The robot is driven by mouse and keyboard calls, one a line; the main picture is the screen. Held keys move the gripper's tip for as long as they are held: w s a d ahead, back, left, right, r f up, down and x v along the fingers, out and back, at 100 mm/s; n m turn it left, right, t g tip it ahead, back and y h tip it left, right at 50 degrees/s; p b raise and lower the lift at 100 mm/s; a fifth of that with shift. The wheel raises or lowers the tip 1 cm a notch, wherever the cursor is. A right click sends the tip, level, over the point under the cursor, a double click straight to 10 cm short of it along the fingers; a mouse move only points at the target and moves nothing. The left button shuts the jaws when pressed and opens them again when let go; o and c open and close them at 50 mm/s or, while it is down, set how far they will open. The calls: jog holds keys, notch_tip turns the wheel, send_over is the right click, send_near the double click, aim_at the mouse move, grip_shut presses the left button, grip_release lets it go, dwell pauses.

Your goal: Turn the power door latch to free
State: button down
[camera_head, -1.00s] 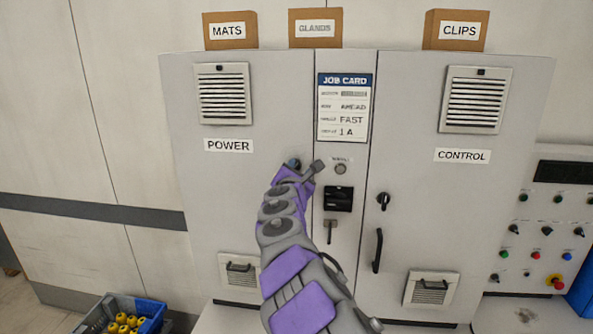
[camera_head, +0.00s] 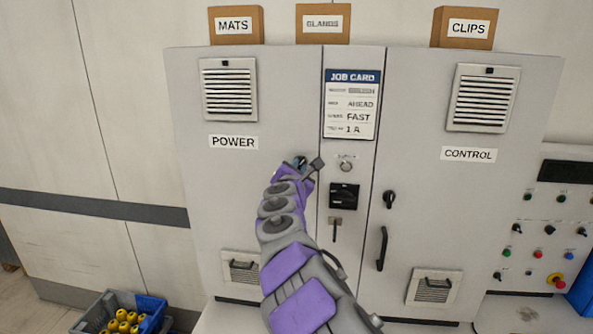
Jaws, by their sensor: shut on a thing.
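The power door (camera_head: 205,185) is the left door of the grey cabinet, marked by a POWER label (camera_head: 233,142). It looks closed. My gripper (camera_head: 303,163) is at the right edge of this door, below and right of the label, and is shut on the power door latch. My arm and wrist cover most of the latch, so its angle cannot be told. The control door (camera_head: 440,200) on the right has its own black latch (camera_head: 389,199) and a black handle (camera_head: 382,249), both in plain view.
Between the doors are a job card (camera_head: 351,104), a round button (camera_head: 346,165), a black rotary switch (camera_head: 343,196) and a small lever (camera_head: 336,228). Boxes stand on top of the cabinet. A crate (camera_head: 92,314) of yellow parts is at lower left, and a button panel (camera_head: 548,230) at right.

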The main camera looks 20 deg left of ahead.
jog(key=shift+f+m, duration=0.25)
jog(key=shift+m, duration=0.05)
jog(key=shift+a+m+b, duration=0.1)
jog(key=shift+m+b, duration=3.15)
jog(key=shift+m, duration=2.25)
jog(key=c, duration=1.5)
grip_release()
jog(key=o, duration=0.4)
jog(key=shift+w+a, duration=0.1)
jog(key=shift+a, duration=0.1)
jog(key=shift+r, duration=0.1)
